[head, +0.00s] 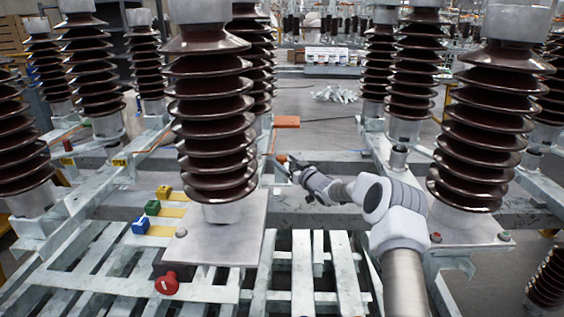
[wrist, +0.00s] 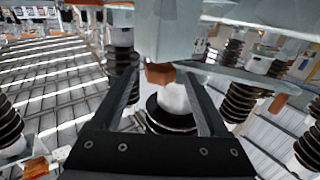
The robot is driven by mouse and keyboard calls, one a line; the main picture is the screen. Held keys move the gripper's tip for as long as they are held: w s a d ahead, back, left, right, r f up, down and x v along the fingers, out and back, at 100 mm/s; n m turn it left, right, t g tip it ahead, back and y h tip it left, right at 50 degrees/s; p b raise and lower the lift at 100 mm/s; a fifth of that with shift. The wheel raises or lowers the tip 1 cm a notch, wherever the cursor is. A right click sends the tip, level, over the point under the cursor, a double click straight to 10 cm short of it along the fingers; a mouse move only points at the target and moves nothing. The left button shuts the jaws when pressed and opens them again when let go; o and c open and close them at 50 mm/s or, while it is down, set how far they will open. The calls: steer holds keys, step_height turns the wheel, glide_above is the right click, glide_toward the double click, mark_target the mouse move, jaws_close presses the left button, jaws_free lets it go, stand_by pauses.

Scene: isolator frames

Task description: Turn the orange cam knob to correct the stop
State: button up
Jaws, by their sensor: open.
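The orange cam knob (wrist: 160,74) is a small orange-brown block under a pale grey metal part in the wrist view. My gripper is open and nothing is held. In the head view, a small orange piece (head: 281,158), which looks like the same knob, is beside my gripper (head: 277,164), behind the front centre insulator. Whether the fingers reach around the knob in depth cannot be told. The stop cannot be made out.
Brown ribbed insulators (head: 212,110) stand close on both sides of my arm. An orange plate (head: 286,121) lies behind my gripper.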

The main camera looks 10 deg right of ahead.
steer(key=shift+x, duration=1.25)
jaws_close()
